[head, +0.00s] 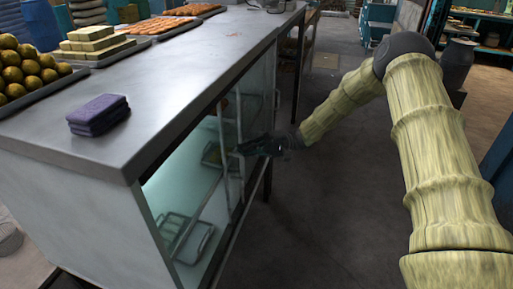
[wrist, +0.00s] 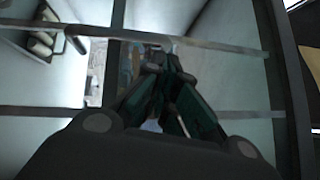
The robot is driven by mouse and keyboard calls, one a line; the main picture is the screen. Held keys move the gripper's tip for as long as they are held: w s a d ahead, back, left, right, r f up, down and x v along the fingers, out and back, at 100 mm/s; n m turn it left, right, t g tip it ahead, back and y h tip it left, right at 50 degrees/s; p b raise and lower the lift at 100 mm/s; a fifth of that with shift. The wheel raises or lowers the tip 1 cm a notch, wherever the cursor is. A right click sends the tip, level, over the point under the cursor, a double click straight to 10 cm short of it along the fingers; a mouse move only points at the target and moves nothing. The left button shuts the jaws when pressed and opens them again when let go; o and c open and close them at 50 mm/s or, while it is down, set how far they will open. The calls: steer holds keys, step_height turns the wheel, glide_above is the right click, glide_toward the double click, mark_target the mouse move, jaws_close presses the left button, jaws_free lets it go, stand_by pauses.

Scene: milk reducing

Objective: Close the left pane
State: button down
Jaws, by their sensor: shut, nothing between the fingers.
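A metal display case (head: 85,195) has a glazed front facing right. Its upright pane frames (head: 222,165) stand near the middle of that front, and a lit interior shows to their left. Which edge belongs to the left pane is hard to tell. My dark gripper (head: 243,149) is at these upright frames, with its fingers pointing toward the case. In the wrist view my gripper (wrist: 160,62) has its fingertips together, with nothing visible between them, in front of frame bars (wrist: 220,45). Whether the fingertips touch a frame cannot be told.
Wire trays (head: 185,235) lie inside the case. On the counter top are a purple folded cloth (head: 98,113), a tray of round fruit (head: 25,75) and stacked yellow blocks (head: 92,40). The floor (head: 330,215) right of the case is clear around my arm.

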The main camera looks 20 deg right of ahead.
steer(key=shift+a, duration=0.35)
steer(key=shift+s+d, duration=0.1)
steer(key=s+a, duration=0.9)
steer(key=s, duration=0.4)
steer(key=s+a, duration=0.9)
steer(key=s, duration=0.5)
steer(key=shift+b, duration=0.35)
steer(key=shift+a, duration=0.15)
steer(key=v, duration=1)
steer(key=shift+w+p, duration=0.2)
steer(key=shift+p, duration=0.2)
